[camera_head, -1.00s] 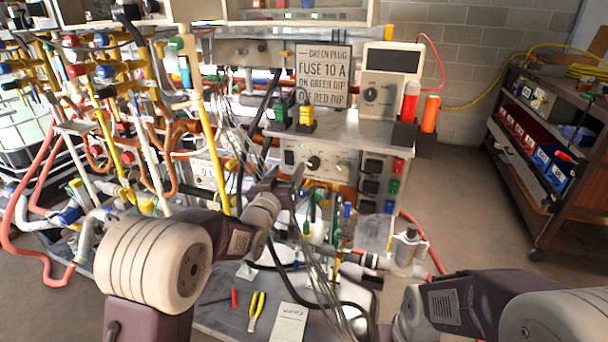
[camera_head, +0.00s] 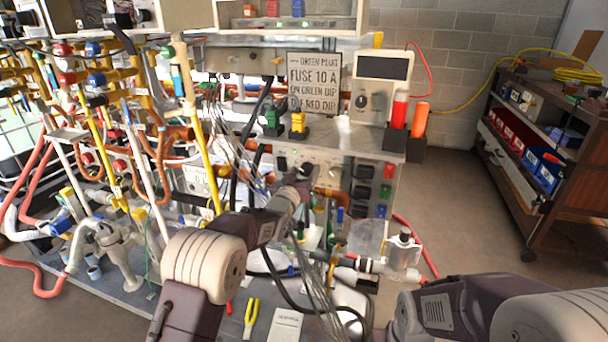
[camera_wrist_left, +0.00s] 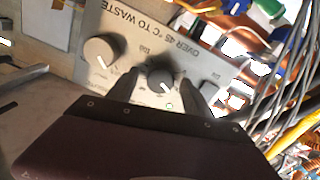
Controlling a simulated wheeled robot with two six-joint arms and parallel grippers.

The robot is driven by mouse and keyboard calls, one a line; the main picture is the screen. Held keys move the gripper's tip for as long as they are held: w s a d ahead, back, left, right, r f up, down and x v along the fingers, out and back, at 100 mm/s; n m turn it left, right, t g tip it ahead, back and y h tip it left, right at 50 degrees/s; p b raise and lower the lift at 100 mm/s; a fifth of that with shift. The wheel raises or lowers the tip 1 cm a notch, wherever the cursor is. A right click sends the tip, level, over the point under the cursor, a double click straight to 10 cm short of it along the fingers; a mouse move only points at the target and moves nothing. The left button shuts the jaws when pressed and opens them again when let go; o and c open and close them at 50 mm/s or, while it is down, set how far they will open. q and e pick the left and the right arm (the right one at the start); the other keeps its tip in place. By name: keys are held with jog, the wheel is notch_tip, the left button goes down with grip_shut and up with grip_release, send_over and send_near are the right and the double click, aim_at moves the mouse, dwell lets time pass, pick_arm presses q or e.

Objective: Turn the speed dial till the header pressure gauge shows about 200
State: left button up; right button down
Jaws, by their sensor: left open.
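A black knob with a white pointer line (camera_wrist_left: 161,81) sits on a pale control panel (camera_wrist_left: 205,62) in the left wrist view. I cannot tell for sure that it is the speed dial. My left gripper (camera_wrist_left: 165,85) is open, with one finger on each side of this knob; contact is unclear. In the head view my left gripper (camera_head: 298,182) is at the panel front under the grey shelf and partly hides it. A larger beige knob (camera_wrist_left: 101,51) is left of the black one. I cannot pick out the header pressure gauge. My right gripper is out of view.
A white meter box with a dark display (camera_head: 384,66) and a fuse sign (camera_head: 314,82) stand above the panel. Loose grey wires (camera_wrist_left: 293,75) hang close right of the left gripper. Pipes and valves crowd the left. Open floor lies before the cart (camera_head: 545,150).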

pick_arm(q)
grip_shut()
jog(key=shift+m, duration=0.3)
jog(key=m+b, duration=0.1)
jog(key=m, duration=0.3)
jog(key=shift+f+m+b, duration=0.1)
jog(key=shift+m+b, duration=0.3)
jog(key=m+b, duration=0.1)
jog(key=m, duration=0.4)
jog(key=shift+d+m+b, duration=0.1)
jog(key=shift+m+b, duration=0.2)
jog(key=shift+b, duration=0.1)
jog(key=m+b, duration=0.1)
jog(key=m, duration=0.3)
jog(key=shift+f+b, duration=0.1)
jog(key=shift+b, duration=0.3)
jog(key=m+b, duration=0.2)
jog(key=m, duration=0.3)
jog(key=shift+m, duration=0.4)
